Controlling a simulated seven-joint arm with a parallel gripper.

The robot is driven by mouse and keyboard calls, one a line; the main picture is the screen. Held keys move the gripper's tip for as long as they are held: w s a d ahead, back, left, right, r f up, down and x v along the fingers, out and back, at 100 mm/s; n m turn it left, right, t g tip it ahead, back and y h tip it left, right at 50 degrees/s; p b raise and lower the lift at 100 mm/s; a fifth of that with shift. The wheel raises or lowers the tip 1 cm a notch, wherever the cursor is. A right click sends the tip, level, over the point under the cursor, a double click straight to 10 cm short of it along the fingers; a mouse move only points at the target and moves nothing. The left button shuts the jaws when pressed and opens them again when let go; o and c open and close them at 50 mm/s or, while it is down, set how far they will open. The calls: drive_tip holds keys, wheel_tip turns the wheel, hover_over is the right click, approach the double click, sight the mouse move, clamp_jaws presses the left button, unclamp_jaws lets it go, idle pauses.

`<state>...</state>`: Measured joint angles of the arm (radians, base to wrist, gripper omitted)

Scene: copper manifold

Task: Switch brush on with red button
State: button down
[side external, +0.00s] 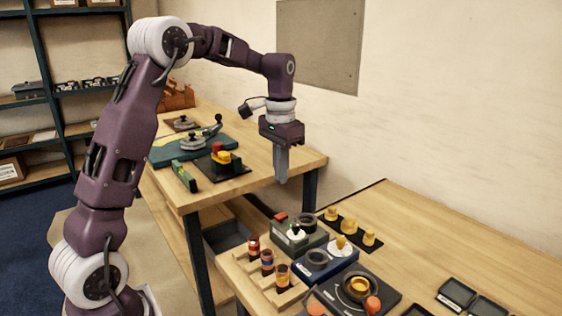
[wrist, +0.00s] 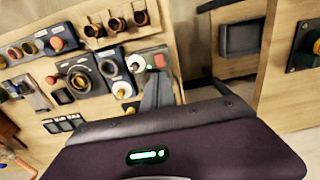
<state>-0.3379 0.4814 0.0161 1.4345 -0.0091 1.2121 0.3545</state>
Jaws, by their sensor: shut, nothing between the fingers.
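My gripper (side external: 282,178) is shut and empty, pointing down in the air above the near end of the back bench in the side view. Its grey fingers (wrist: 157,92) show in the wrist view, with the tips near the grey-green box. That box (side external: 311,242) carries a red button (side external: 281,216) at its back left corner, a white disc (side external: 296,236) with a green piece, and a dark ring. The red button also shows in the wrist view (wrist: 160,61), beside the fingertips. My gripper appears above and apart from it. I cannot tell which part is the brush.
A blue box (side external: 328,268) with a yellow knob stands beside the grey-green one. A black station (side external: 378,285) with orange-red buttons is nearer. Copper pieces stand in a wooden rack (side external: 268,276). Yellow fittings sit on a black strip (side external: 350,227).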

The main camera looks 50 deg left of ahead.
wheel_tip(320, 180, up, 3)
drive_tip(key=shift+f, duration=0.1)
idle(0.6)
drive_tip(key=s+d+r+t, duration=0.1)
drive_tip(key=s+d+r, duration=0.2)
drive_tip(key=s+d, duration=0.25)
drive_tip(key=s+d+r+t, duration=0.2)
drive_tip(key=s+d+r, duration=0.2)
drive_tip(key=s, duration=0.2)
drive_tip(key=s+d+f+t, duration=0.1)
drive_tip(key=s+d+f, duration=0.1)
drive_tip(key=s, duration=0.5)
drive_tip(key=s+d+f+t, duration=0.1)
drive_tip(key=s+d+f, duration=0.2)
drive_tip(key=s, duration=0.5)
